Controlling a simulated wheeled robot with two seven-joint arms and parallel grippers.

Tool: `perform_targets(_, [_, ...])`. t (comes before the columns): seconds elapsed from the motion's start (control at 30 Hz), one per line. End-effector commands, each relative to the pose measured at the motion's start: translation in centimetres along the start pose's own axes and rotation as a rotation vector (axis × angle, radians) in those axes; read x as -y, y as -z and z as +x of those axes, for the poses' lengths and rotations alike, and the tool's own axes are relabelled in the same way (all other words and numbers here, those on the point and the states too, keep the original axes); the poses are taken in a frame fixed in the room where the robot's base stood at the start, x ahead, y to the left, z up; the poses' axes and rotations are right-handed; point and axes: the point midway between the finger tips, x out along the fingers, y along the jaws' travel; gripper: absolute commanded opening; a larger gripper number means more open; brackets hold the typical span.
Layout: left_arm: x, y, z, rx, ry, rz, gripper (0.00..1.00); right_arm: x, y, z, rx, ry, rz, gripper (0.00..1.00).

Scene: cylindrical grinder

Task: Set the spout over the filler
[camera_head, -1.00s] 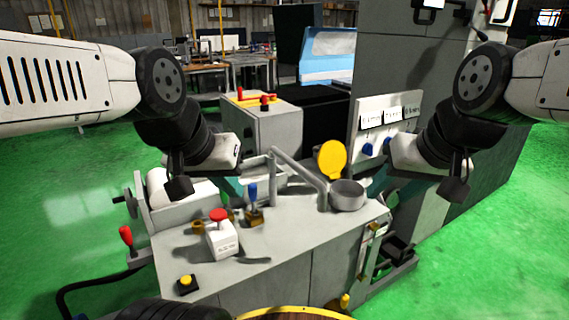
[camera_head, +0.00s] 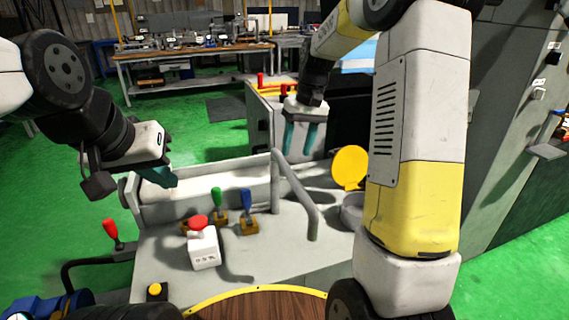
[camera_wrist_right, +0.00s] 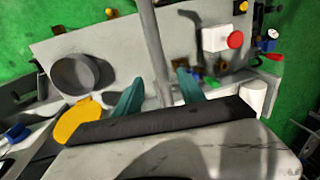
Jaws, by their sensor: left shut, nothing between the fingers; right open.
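The spout is a grey bent pipe (camera_head: 297,187) on the machine top. It rises from a post and slopes to a down-turned end left of the filler. The filler is a round grey cup (camera_head: 350,212), partly hidden by my right arm, with its yellow lid (camera_head: 350,167) standing open. In the right wrist view the filler (camera_wrist_right: 75,73) is left of the pipe (camera_wrist_right: 153,45). My right gripper (camera_head: 300,138) is open, above and behind the pipe. In its wrist view the pipe appears between the fingers (camera_wrist_right: 158,92); contact cannot be told. My left gripper (camera_head: 166,178) is shut and empty, left of the pipe.
A white box with a red button (camera_head: 203,248), green (camera_head: 216,198) and blue (camera_head: 246,200) levers stand left of the pipe. A red-handled lever (camera_head: 111,230) is at the machine's left edge. A grey cabinet (camera_head: 520,130) rises at the right.

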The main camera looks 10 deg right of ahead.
Motion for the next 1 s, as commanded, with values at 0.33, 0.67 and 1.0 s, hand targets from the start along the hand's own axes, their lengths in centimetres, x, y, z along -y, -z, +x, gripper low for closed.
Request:
perform_targets(0.33, [0.0, 0.0, 0.0, 0.000, 0.000, 0.000, 0.00, -0.1, 0.1, 4.7, 0.011, 0.003, -0.001, 0.47])
perform_targets(0.67, [0.0, 0.0, 0.0, 0.000, 0.000, 0.000, 0.00, -0.1, 0.1, 7.9, 0.007, 0.002, -0.001, 0.47])
perform_targets(1.0, [0.0, 0.0, 0.0, 0.000, 0.000, 0.000, 0.00, -0.1, 0.1, 8.0, 0.006, 0.001, -0.001, 0.31])
